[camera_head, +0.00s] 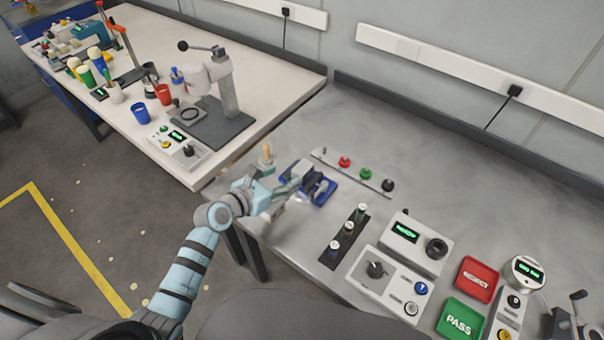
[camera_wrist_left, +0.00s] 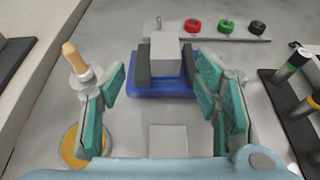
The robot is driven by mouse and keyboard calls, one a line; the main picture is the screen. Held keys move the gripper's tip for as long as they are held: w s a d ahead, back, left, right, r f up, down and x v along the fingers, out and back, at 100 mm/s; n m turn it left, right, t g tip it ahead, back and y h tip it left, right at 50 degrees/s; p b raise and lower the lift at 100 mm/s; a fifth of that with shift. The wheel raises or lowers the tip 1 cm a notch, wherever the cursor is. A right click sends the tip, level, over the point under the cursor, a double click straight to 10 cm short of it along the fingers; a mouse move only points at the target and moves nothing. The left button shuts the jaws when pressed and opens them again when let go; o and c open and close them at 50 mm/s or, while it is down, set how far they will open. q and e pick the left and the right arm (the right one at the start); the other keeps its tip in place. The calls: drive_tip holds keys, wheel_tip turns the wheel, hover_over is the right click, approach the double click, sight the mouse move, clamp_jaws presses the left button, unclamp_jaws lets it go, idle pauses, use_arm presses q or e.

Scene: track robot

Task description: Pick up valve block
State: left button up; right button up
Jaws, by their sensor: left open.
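A grey block (camera_wrist_left: 166,52), which looks like the valve block, sits between two dark upright jaws in a blue holder (camera_wrist_left: 150,92). In the head view the blue holder (camera_head: 322,197) is near the left end of the grey bench, and my gripper partly hides it. My left gripper (camera_head: 290,182) is open just left of the holder. In the wrist view the teal fingers of my left gripper (camera_wrist_left: 162,84) are spread to either side, with the block ahead between them and no visible contact. My right gripper is not in view.
A wooden-handled tool (camera_wrist_left: 76,60) stands close beside the left finger. A strip with red, green and black knobs (camera_head: 345,162) lies behind the holder. A dark rack (camera_head: 345,238) of small cylinders is to the right. Control boxes (camera_head: 417,242) and trays fill the bench's right side.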

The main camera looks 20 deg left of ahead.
sight(304, 166)
use_arm(q)
drive_tip(key=x, duration=0.2)
drive_tip(key=b+x, duration=0.1)
drive_tip(key=x, duration=0.4)
drive_tip(key=shift+w+d+b, duration=0.1)
drive_tip(key=shift+d+b, duration=0.25)
drive_tip(key=shift+d, duration=0.05)
drive_tip(key=shift+w+d+f, duration=0.1)
drive_tip(key=shift+w+d, duration=0.1)
drive_tip(key=shift+w, duration=0.25)
drive_tip(key=c, duration=1.2)
clamp_jaws()
